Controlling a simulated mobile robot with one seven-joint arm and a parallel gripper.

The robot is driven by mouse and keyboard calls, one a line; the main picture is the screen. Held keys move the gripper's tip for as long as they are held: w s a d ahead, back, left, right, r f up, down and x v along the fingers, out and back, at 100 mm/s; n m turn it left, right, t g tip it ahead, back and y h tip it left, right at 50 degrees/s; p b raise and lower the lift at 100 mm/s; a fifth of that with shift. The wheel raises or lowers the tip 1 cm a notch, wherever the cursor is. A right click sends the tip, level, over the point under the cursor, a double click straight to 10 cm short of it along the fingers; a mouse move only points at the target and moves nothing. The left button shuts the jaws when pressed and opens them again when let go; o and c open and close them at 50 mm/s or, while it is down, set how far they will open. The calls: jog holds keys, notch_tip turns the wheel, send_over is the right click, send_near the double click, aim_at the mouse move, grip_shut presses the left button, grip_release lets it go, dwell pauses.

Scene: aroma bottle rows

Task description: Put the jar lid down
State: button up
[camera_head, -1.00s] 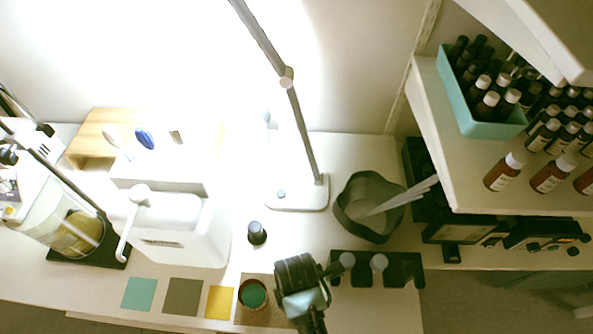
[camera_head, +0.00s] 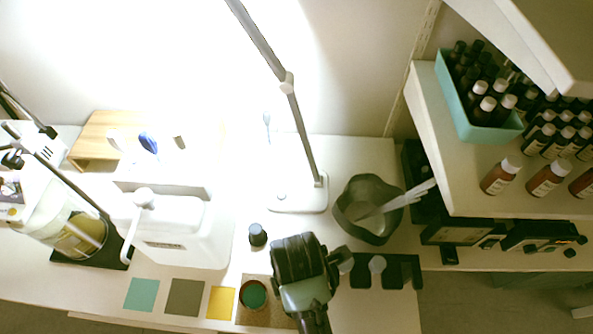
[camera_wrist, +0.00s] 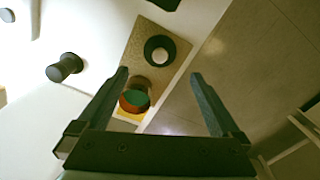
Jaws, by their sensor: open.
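The jar lid (camera_wrist: 160,51), a dark round piece with a pale centre, lies on the cork mat (camera_wrist: 184,38) in the wrist view. It is beyond my fingertips and apart from them. My gripper (camera_wrist: 161,75) is open, with nothing between its fingers. The open jar (camera_wrist: 134,98) with green contents stands just nearer than the lid, close to the left finger. In the head view the jar (camera_head: 253,294) is on the cork mat (camera_head: 255,318). There my gripper (camera_head: 300,262) hides the lid and the mat's right part.
A black rack (camera_head: 362,272) and a dark grey bowl (camera_head: 369,208) stand to the right. The table's front edge is close to the mat.

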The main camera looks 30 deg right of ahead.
jog(key=w+a+r+m+t+h, duration=0.15)
jog(key=w+r+m+t, duration=0.5)
jog(key=w+r, duration=1.05)
jog(key=w+a+r+m+t, duration=0.1)
jog(key=w+r+t, duration=0.25)
jog(key=r, duration=0.45)
jog(key=w+a+r+m+t, duration=0.15)
jog(key=r+t, duration=0.25)
jog(key=r, duration=0.5)
notch_tip(320, 180, up, 16)
jog(key=a+m+t, duration=0.2)
jog(key=m+t, duration=0.1)
jog(key=t, duration=0.3)
jog(key=s+a+r+m+t, duration=0.1)
jog(key=s+r+m+t, duration=0.1)
jog(key=s+r, duration=0.3)
jog(key=s+a+r+m+t+y, duration=0.1)
jog(key=s+r+t, duration=0.4)
jog(key=r, duration=0.7)
jog(key=shift+s+a+r+m, duration=0.4)
jog(key=shift+s+a, duration=0.15)
jog(key=shift+a, duration=0.25)
jog(key=shift+y, duration=0.25)
